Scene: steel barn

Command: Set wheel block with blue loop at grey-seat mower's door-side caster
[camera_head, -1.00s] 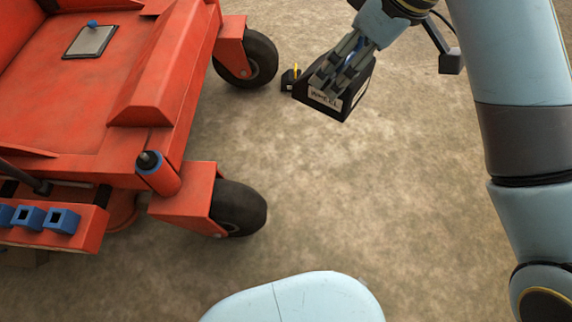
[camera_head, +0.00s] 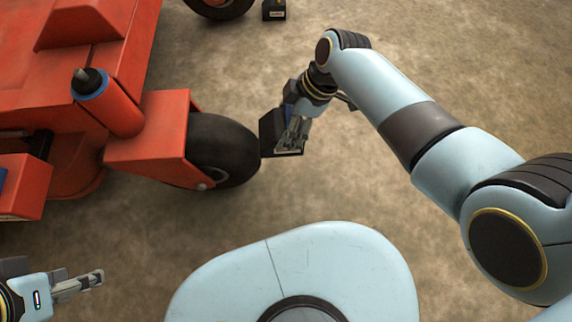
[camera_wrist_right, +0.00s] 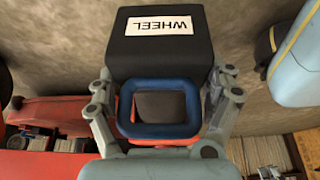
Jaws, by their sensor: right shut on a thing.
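My right gripper (camera_head: 292,132) is shut on the black wheel block (camera_head: 272,132), which stays close beside the near black caster (camera_head: 222,150) of the red mower (camera_head: 130,60). I cannot tell whether block and tyre touch, or whether the block rests on the floor. In the right wrist view the block (camera_wrist_right: 160,62) shows a white "WHEEL" label, and its blue loop (camera_wrist_right: 160,133) sits between the two fingers. My left gripper (camera_head: 85,282) is at the lower left, apart from everything; its finger gap is not clear. The mower's seat is out of view.
A second black block (camera_head: 274,12) with a yellow part stands beside the mower's far caster (camera_head: 218,6) at the top.

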